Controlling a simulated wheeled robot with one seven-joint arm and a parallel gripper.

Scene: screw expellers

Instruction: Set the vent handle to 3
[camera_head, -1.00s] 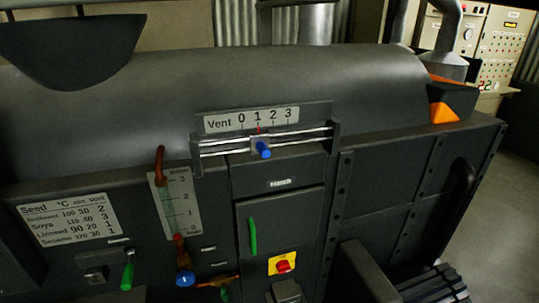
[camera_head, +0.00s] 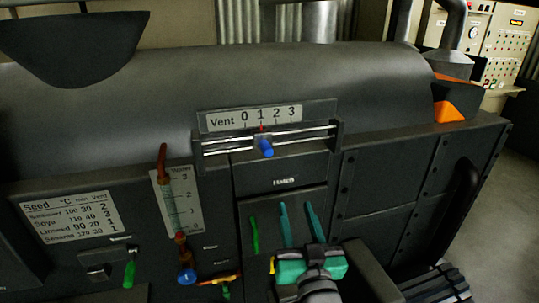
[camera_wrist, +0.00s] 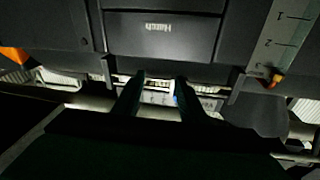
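The vent handle (camera_head: 265,148) is a blue knob on a horizontal rail under the Vent scale (camera_head: 253,117). Its red pointer stands at 1; the 3 is further right on the scale. My gripper (camera_head: 296,205) has two teal fingers, parted and pointing up, with nothing seen between them. It is in front of the machine, below and slightly right of the handle, apart from it in the picture. In the wrist view the dark fingers (camera_wrist: 160,77) are also spread. A bit of the blue handle (camera_wrist: 175,99) shows beside the right finger, mostly hidden.
A green door handle (camera_head: 253,234) is left of my fingers. A seed table plate (camera_head: 72,217) is further left. The rail is clear right of the handle.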

